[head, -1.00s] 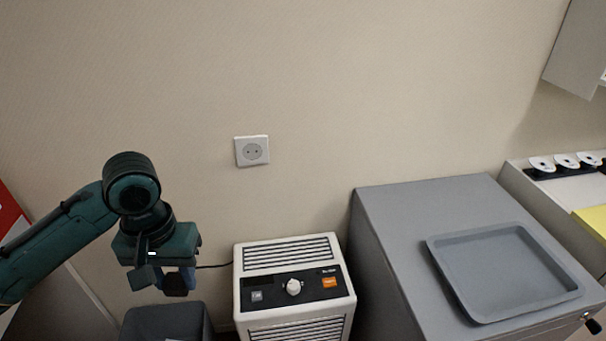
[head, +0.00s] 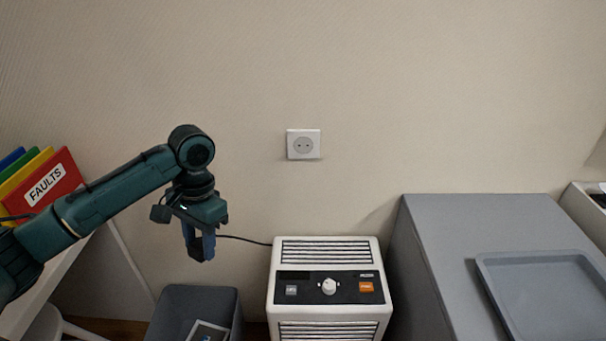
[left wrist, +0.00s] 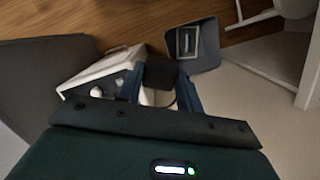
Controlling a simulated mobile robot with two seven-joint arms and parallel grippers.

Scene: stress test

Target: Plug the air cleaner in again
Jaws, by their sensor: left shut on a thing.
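The air cleaner (head: 328,262) is a white box with slatted grilles, a white knob and an orange button, standing against the wall. It also shows in the left wrist view (left wrist: 98,72). A white wall socket (head: 303,144) with two holes is above it, with nothing in it. My left gripper (head: 200,250) is shut on the dark plug (left wrist: 161,72), left of the cleaner and below and left of the socket. The black cord (head: 243,239) runs from the plug to the cleaner. The plug's pins are hidden. My right gripper is not in view.
A grey bin (head: 225,300) with something framed inside stands below my left gripper. A grey cabinet (head: 440,225) with a grey tray (head: 490,262) is at the right. Colored folders (head: 45,185), one marked FAULTS, stand on a white table at the left. The wall around the socket is bare.

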